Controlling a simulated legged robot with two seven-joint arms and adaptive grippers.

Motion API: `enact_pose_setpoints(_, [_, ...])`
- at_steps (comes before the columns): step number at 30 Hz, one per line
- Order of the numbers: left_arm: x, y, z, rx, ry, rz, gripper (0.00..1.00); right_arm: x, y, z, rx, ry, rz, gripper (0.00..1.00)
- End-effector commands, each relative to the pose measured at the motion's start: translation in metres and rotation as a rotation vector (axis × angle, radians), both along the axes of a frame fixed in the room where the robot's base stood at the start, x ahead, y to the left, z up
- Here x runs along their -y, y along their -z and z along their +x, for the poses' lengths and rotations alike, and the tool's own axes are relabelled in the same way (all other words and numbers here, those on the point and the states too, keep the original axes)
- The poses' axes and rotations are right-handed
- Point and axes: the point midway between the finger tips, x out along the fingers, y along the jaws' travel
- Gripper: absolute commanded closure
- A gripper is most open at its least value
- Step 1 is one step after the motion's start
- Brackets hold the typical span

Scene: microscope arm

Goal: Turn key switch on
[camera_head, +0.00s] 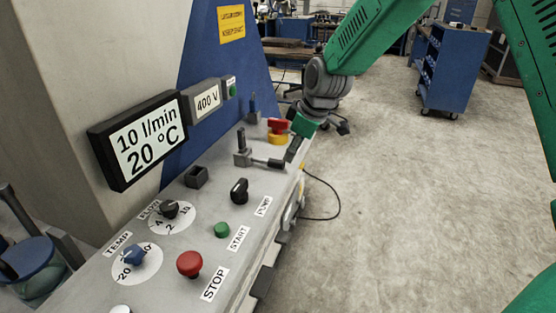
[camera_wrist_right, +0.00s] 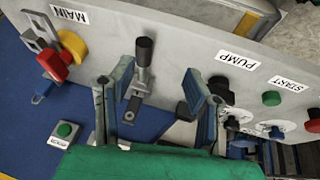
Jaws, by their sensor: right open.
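A tilted grey control panel (camera_head: 150,250) carries the switches. Beside the PUMP label is a black rotary knob (camera_head: 239,190), also in the right wrist view (camera_wrist_right: 221,88). At the far end is a red and yellow switch (camera_head: 278,128), which sits by the MAIN label in the wrist view (camera_wrist_right: 72,46). I cannot tell for certain which one is the key switch. My right gripper (camera_head: 291,152) is over the panel's far right part. In the wrist view its open fingers (camera_wrist_right: 155,95) show on either side of a black-handled lever (camera_wrist_right: 145,52); no contact is clear.
A green START button (camera_head: 221,230), red STOP button (camera_head: 190,263) and two dial knobs (camera_head: 134,256) are on the near panel. A display (camera_head: 140,140) stands behind them. A blue cart (camera_head: 450,65) is far off. The floor right of the panel is clear.

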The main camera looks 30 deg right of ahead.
Motion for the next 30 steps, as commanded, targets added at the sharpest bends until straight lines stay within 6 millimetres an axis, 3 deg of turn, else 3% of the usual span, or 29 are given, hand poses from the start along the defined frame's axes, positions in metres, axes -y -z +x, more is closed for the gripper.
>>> enact_pose_setpoints(1, [0.000, -0.001, 0.000, 0.000, 0.000, 0.000, 0.56, 0.006, -0.022, 0.007, 0.019, -0.021, -0.001, 0.56])
enact_pose_setpoints(3, [0.000, -0.001, 0.000, 0.000, 0.000, 0.000, 0.56, 0.011, -0.038, 0.011, 0.030, -0.046, -0.004, 0.56])
enact_pose_setpoints(7, [0.000, -0.001, 0.000, 0.000, 0.000, 0.000, 0.56, 0.012, -0.040, 0.015, 0.031, -0.063, -0.007, 0.56])
enact_pose_setpoints(21, [0.000, 0.005, 0.000, 0.000, 0.000, 0.000, 0.56, 0.003, 0.045, 0.051, 0.029, -0.062, -0.007, 0.56])
enact_pose_setpoints(30, [0.000, 0.006, 0.000, 0.000, 0.000, 0.000, 0.56, 0.000, 0.077, 0.067, 0.033, -0.062, -0.007, 0.56])
